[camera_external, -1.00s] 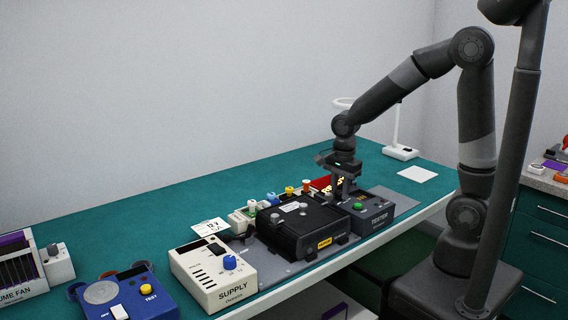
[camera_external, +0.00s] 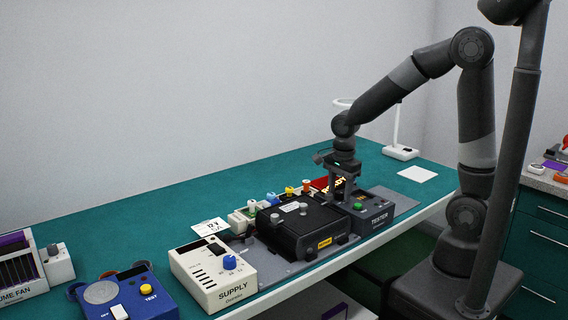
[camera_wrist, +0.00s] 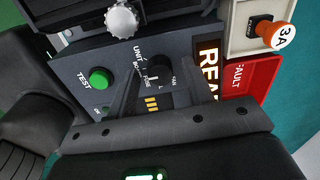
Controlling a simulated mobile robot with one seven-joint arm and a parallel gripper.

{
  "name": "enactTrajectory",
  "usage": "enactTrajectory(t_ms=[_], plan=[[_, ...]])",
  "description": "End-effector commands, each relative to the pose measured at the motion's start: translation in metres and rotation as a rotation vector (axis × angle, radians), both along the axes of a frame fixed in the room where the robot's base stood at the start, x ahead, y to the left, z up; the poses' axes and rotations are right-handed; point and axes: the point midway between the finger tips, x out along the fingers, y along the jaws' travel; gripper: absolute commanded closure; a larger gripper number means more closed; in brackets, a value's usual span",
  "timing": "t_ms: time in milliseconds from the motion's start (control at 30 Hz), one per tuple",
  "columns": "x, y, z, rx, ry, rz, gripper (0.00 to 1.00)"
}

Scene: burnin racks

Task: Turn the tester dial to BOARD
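The labels are partly hidden and too small to read fully, so I cannot tell the dial's setting. My gripper (camera_external: 345,200) points down over the tester's back left part. Its two fingers (camera_wrist: 168,84) are apart, one on each side of the dial. I cannot tell whether they touch it.
A lit amber-lettered sign (camera_wrist: 209,75) and a red FAULT plate (camera_wrist: 246,84) lie close beside the dial. An orange knob marked 3A (camera_wrist: 276,36) is nearby. The black unit (camera_external: 300,222) and white supply (camera_external: 215,276) stand left of the tester. Green bench is clear behind.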

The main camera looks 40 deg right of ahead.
Motion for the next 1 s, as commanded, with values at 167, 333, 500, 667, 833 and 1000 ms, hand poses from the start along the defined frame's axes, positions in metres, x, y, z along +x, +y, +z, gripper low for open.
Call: enactTrajectory(t_ms=[167, 333, 500, 667, 833, 1000], plan=[[0.000, 0.000, 0.000, 0.000, 0.001, 0.000, 0.52], [0.000, 0.000, 0.007, 0.000, -0.001, 0.000, 0.52], [-0.001, 0.000, 0.036, 0.001, -0.004, -0.001, 0.52], [-0.003, 0.000, 0.070, 0.001, -0.004, 0.000, 0.52], [-0.004, 0.000, 0.096, 0.000, -0.003, 0.000, 0.52], [-0.005, 0.000, 0.107, 0.000, 0.000, 0.000, 0.52]])
